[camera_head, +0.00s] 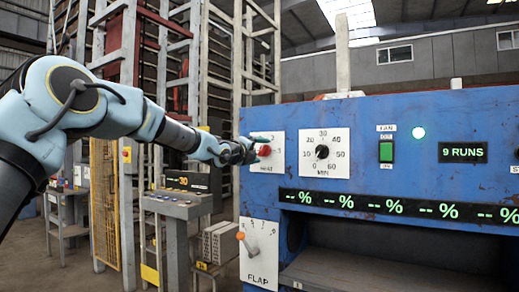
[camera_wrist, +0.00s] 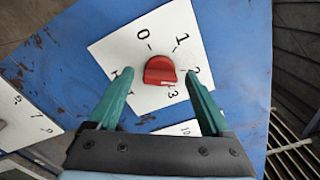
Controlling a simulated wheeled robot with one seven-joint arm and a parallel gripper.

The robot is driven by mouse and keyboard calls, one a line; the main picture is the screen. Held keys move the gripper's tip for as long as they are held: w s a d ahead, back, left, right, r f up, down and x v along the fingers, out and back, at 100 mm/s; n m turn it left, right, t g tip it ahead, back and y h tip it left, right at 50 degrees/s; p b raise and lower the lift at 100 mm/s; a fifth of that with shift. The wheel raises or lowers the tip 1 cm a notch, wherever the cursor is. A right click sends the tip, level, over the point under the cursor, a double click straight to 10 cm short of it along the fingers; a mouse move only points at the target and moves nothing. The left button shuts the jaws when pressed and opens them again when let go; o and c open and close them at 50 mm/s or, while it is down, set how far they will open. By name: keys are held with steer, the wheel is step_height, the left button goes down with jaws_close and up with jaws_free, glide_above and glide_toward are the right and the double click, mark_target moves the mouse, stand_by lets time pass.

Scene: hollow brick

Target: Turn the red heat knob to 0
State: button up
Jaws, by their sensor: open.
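The red heat knob (camera_wrist: 160,70) sits on a white dial plate (camera_wrist: 112,50) marked 0, 1, 2, 3 and one mark partly hidden by a finger. The knob's rounded end faces up in the wrist view; I cannot tell for sure which mark it points to. In the head view the knob (camera_head: 264,150) is at the blue panel's upper left. My gripper (camera_wrist: 159,74) is open, its teal fingers on either side of the knob with gaps showing. In the head view my gripper (camera_head: 254,148) reaches the plate from the left and partly covers it.
The blue panel (camera_head: 460,125) also bears a black minutes knob (camera_head: 322,151), a green fan switch (camera_head: 386,151), a lit "9 RUNS" display (camera_head: 463,152) and an orange flap lever (camera_head: 241,236). A grey console (camera_head: 178,205) stands to the left.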

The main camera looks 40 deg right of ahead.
jaws_close()
stand_by(0.8)
